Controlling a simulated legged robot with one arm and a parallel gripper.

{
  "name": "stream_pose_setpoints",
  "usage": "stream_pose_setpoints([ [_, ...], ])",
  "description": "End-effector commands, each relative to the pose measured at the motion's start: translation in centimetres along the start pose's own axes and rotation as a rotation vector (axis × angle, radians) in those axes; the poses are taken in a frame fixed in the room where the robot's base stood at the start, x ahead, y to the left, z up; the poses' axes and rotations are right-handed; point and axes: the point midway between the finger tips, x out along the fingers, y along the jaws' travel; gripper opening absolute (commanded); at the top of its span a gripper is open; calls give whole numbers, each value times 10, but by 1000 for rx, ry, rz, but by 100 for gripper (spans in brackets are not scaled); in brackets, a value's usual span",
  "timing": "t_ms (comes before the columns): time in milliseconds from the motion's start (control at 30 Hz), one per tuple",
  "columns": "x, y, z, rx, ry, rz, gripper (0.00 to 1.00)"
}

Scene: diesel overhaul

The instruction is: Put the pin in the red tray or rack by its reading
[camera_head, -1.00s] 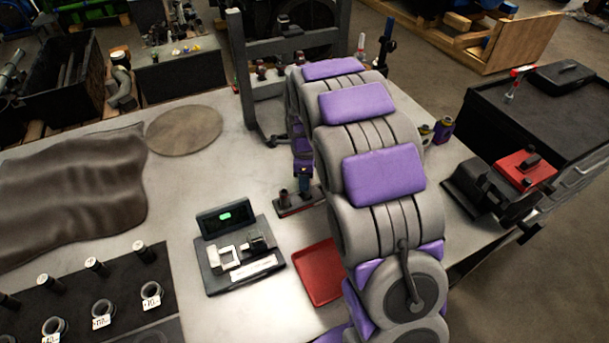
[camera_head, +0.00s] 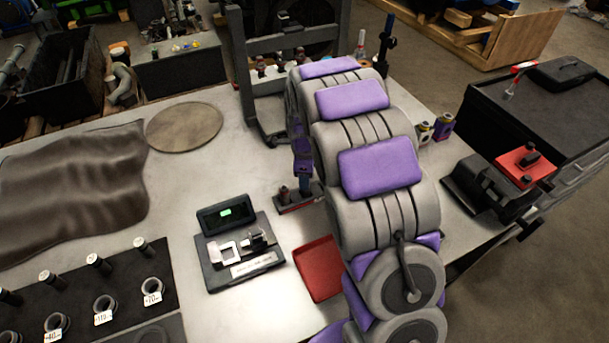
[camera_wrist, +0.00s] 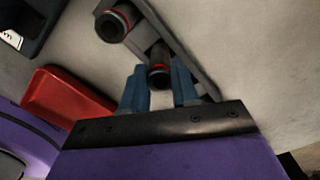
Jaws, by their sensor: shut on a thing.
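My gripper (camera_wrist: 160,88), with blue fingers, is shut on a dark pin (camera_wrist: 159,76) with a red band, in the wrist view. The pin is at the small grey rack (camera_wrist: 188,52); whether it is fully seated there cannot be told. A second, similar pin (camera_wrist: 112,24) stands in the rack beside it. In the head view my arm hides much of the rack (camera_head: 292,205). The red tray (camera_head: 318,268) lies empty in its visible part, partly behind my arm; it also shows in the wrist view (camera_wrist: 65,95). The gauge (camera_head: 240,262) has a lit green display, unreadable here.
A black board (camera_head: 80,290) with several pins and labelled rings lies at the left front. A brown cloth (camera_head: 75,190) and a round mat (camera_head: 184,128) lie behind. A grey frame (camera_head: 243,75) stands at the back. Bare table surrounds the gauge.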

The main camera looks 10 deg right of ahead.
Motion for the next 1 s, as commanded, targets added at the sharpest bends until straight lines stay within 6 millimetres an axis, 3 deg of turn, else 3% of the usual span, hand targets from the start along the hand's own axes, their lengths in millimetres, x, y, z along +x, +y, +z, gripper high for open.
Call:
stream_pose_setpoints([
  [833, 8, 0, 0, 0, 0, 0, 0],
  [867, 8, 0, 0, 0, 0, 0, 31],
  [1000, 8, 0, 0, 0, 0, 0, 44],
])
